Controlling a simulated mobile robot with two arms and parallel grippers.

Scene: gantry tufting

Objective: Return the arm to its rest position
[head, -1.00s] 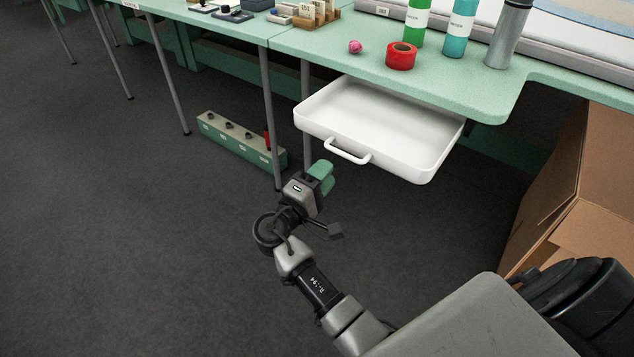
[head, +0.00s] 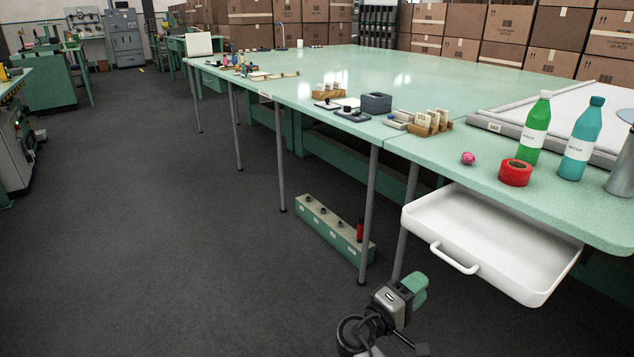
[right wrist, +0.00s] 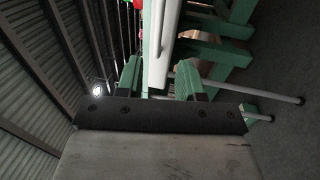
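My right gripper (head: 415,288) shows at the bottom of the head view, with green fingers, in front of and below the table edge. In the right wrist view its two green fingers (right wrist: 160,82) stand apart, and nothing appears held between them. A white strip, seemingly the drawer's edge, shows beyond the gap. The white drawer (head: 490,240) hangs pulled out under the table, looks empty, and has a handle at its front. The gripper is apart from the handle, left of and below it in the picture. My left gripper is not in view.
The green table (head: 330,75) carries a red tape roll (head: 515,173), a pink ball (head: 467,158), a green bottle (head: 533,130) and a teal bottle (head: 580,140). A long green-sided box (head: 333,238) lies on the floor by the table legs. The floor at left is clear.

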